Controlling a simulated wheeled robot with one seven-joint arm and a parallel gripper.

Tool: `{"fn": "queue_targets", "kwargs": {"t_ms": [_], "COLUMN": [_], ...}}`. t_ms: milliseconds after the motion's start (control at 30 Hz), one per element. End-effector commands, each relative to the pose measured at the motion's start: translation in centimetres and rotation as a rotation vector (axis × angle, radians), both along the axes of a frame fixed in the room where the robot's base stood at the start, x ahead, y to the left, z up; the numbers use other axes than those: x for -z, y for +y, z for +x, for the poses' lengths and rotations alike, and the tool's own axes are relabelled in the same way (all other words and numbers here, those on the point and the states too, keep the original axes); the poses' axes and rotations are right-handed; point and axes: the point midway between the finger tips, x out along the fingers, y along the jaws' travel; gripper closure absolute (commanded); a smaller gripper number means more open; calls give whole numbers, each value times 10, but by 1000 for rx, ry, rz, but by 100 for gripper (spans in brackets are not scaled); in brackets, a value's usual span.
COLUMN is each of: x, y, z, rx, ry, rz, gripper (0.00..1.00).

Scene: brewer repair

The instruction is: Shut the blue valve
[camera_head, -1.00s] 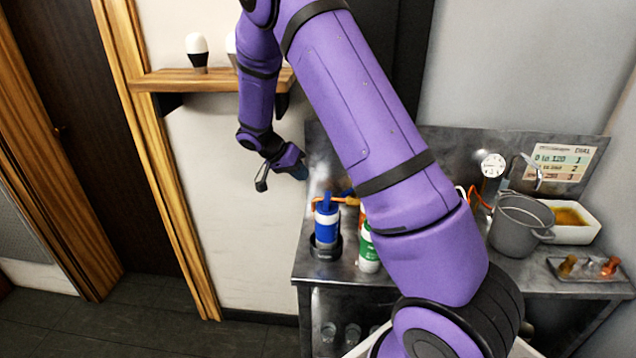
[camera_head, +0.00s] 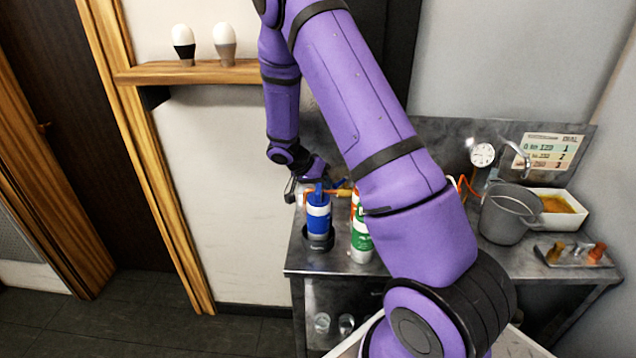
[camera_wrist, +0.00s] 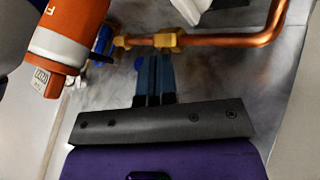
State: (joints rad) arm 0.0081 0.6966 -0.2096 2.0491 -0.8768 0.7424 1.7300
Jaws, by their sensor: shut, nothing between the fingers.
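In the wrist view, a blue part (camera_wrist: 103,42) shows beside a brass fitting (camera_wrist: 165,40) on a copper pipe. I cannot tell which one is the blue valve's handle. My gripper (camera_wrist: 155,60) is shut and empty, its fingertips close to the brass fitting; contact is unclear. In the head view, my gripper is down by the top of the blue-and-white canister (camera_head: 318,222), and the arm partly hides the pipe area.
An orange-and-white canister (camera_wrist: 65,35) is close at the wrist view's upper left. A green-and-white canister (camera_head: 361,240) stands right of the blue one. A grey pot (camera_head: 508,215), a white tray (camera_head: 582,215) and a gauge (camera_head: 482,155) are farther right. A wooden shelf (camera_head: 200,73) is at upper left.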

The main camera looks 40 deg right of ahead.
Motion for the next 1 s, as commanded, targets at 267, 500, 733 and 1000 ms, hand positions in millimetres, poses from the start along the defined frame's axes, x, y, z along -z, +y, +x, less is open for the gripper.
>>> {"fn": "queue_targets", "kwargs": {"t_ms": [267,500,733,1000], "x": [0,0,0,0], "y": [0,0,-3,-3], "z": [0,-15,-24,-24], "rx": [0,-2,0,0], "ry": [0,2,0,0], "rz": [0,-1,0,0], "gripper": [100,100,100,100]}}
